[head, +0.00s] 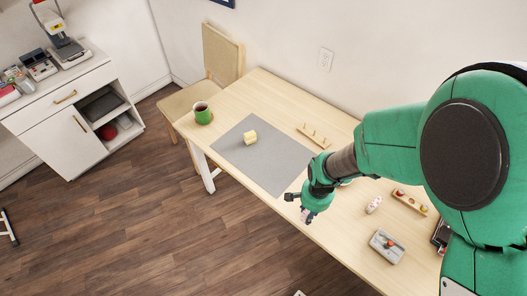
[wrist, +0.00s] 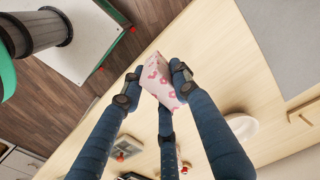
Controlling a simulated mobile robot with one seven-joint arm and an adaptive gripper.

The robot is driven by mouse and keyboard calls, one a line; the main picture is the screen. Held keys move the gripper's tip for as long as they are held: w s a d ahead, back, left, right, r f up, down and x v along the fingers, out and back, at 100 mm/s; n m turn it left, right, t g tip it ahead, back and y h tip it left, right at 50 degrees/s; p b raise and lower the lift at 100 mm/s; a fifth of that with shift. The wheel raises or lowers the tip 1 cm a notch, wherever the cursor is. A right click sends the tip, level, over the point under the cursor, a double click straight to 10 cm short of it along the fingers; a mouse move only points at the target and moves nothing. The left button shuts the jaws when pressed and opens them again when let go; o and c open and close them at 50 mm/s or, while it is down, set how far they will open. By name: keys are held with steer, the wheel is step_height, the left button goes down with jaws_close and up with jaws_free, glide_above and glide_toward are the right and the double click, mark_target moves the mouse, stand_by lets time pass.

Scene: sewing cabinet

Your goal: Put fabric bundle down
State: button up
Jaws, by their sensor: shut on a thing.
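The fabric bundle (wrist: 159,78), white with pink flowers, is pinched between the dark blue fingers of my gripper (wrist: 155,88) in the wrist view. It appears tilted between the fingertips, and its lower part is partly hidden by a finger. In the head view my gripper (head: 301,206) is by the table's front edge, just right of the grey mat's near corner. Only a small pale bit of the bundle (head: 304,215) shows there. I cannot tell its exact height above the table.
The wooden table (head: 340,228) carries a grey mat (head: 240,160) with a yellow block (head: 250,138), a green cup (head: 203,113), a pegged rack (head: 314,136), a small pale patterned item (head: 374,204) and a grey box (head: 388,246). Much of the mat is bare.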

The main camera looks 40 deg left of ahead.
steer(key=w+a, duration=0.2)
steer(key=a, duration=0.2)
steer(key=w+a, duration=0.3)
steer(key=a, duration=0.1)
steer(key=w+a, duration=0.3)
steer(key=a, duration=0.1)
steer(key=shift+w, duration=0.25)
steer(key=b, duration=0.2)
glide_above(289, 160)
steer(key=shift+w+f, duration=0.1)
steer(key=shift+f, duration=0.7)
steer(key=shift+f, duration=1.8)
